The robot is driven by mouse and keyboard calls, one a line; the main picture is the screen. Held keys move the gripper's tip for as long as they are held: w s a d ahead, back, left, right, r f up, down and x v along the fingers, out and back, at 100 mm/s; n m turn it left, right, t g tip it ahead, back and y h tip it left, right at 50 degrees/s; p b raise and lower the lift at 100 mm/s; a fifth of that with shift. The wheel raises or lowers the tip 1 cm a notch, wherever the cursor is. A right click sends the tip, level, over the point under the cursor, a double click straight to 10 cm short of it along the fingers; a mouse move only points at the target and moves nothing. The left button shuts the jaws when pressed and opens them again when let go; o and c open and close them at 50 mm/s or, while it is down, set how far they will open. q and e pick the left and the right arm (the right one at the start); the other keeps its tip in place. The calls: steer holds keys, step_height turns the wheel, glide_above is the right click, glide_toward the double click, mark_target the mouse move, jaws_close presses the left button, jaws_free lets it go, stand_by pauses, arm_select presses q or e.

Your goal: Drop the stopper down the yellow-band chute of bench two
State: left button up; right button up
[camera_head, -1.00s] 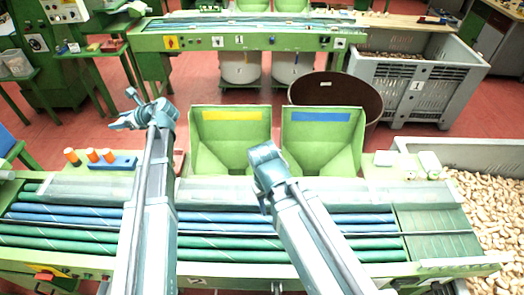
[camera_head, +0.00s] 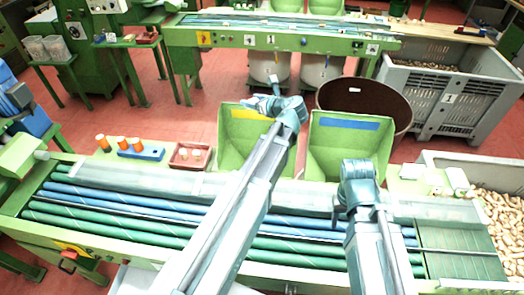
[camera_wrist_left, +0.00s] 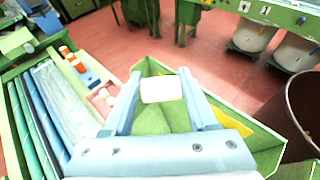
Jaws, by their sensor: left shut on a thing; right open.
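The pale stopper (camera_wrist_left: 161,88) is between the fingertips of my left gripper (camera_wrist_left: 160,92) in the left wrist view. In the head view, my left gripper (camera_head: 262,105) is at the yellow-band chute (camera_head: 236,150), in front of part of its yellow band (camera_head: 240,113); I cannot make out the stopper there. In the left wrist view, the green chute (camera_wrist_left: 148,122) lies below and around the stopper, which is apart from its walls. My right gripper (camera_head: 357,170) is in front of the blue-band chute (camera_head: 325,150); its fingers are hard to see.
A red tray (camera_head: 178,163) with pale pieces and a blue rack (camera_head: 150,154) with orange-topped items stand left of the chutes. A brown barrel (camera_head: 380,95) stands behind the blue-band chute. A crate of corks (camera_head: 505,205) is at the right.

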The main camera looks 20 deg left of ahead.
arm_select(q)
step_height(320, 180, down, 6)
steer(key=b, duration=0.6)
steer(key=o, duration=1.4)
steer(key=shift+c, duration=0.2)
steer(key=shift+d, duration=0.1)
steer(key=p+v, duration=0.5)
steer(key=v, duration=0.8)
steer(key=shift+s+d+r, duration=0.2)
steer(key=shift+s+d, duration=0.05)
